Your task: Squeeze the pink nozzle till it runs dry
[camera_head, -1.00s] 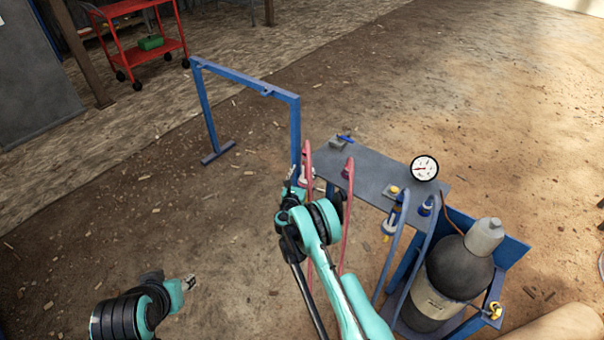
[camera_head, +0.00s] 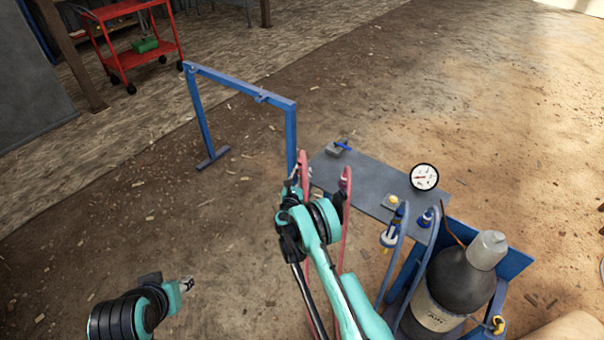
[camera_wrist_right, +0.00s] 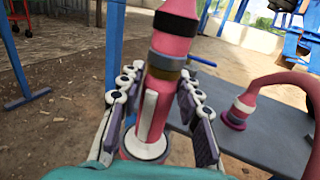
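The pink nozzle (camera_wrist_right: 160,90) stands between the two fingers of my right gripper (camera_wrist_right: 162,88) in the right wrist view. It has a dark band on top, a white lever strip and a white ring low down. The fingers are spread along both sides, with narrow gaps beside its lower body. In the head view my right gripper (camera_head: 297,180) is at the left end of the grey table (camera_head: 365,183) and mostly hides this nozzle. My left gripper (camera_head: 187,284) is low on the left, away from everything, and its finger opening is too small to tell.
A second pink hose end (camera_wrist_right: 240,106) stands on the table, right of my right gripper. Blue nozzles (camera_head: 391,232), a round gauge (camera_head: 424,177) and a dark gas bottle (camera_head: 450,285) are farther right. A blue frame (camera_head: 240,84) stands behind left.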

